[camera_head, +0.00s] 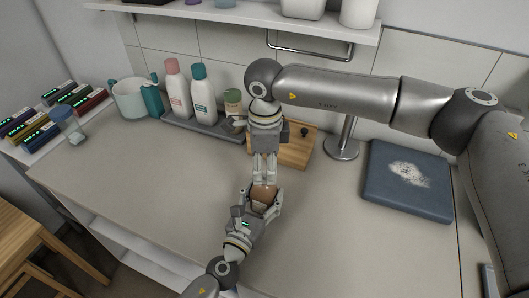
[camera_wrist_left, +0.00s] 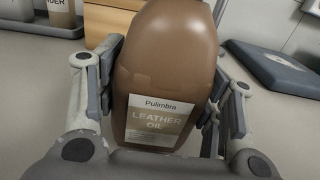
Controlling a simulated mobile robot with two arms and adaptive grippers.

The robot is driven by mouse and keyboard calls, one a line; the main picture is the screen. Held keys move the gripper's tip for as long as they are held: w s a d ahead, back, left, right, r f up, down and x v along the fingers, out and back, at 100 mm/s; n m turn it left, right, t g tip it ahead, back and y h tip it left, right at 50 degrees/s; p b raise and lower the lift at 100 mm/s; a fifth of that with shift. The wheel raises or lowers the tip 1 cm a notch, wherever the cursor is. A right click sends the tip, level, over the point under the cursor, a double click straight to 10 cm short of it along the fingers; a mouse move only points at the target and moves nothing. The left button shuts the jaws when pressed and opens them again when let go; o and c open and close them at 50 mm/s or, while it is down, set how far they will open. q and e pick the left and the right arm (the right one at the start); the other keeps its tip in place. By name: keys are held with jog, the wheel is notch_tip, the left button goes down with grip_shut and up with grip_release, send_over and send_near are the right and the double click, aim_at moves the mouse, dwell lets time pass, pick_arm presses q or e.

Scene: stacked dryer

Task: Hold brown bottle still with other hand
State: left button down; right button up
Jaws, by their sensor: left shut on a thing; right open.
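The brown bottle, labelled Leather Oil (camera_wrist_left: 165,75), stands between the fingers of my left gripper (camera_wrist_left: 165,115) in the left wrist view. Its top runs out of that picture. In the head view the brown bottle (camera_head: 264,194) shows as a small brown patch, largely covered by the grippers. My left gripper (camera_head: 260,203) is shut on its sides from the front. My right gripper (camera_head: 265,180) reaches down from behind, with its open fingers at the bottle's upper end. Whether they touch the bottle or its cap is hidden.
Behind stand a wooden block (camera_head: 297,152) with a black knob and a grey tray (camera_head: 205,133) holding several bottles. A teal-and-white mug (camera_head: 130,98) is at left. A dark blue pad (camera_head: 408,182) lies at right, near a metal post (camera_head: 344,135). The counter's left front is clear.

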pick_arm(q)
jog(key=shift+f, duration=0.1)
pick_arm(e)
jog(key=shift+f, duration=1.2)
grip_shut()
jog(key=shift+o, duration=0.6)
grip_release()
notch_tip(320, 180, up, 12)
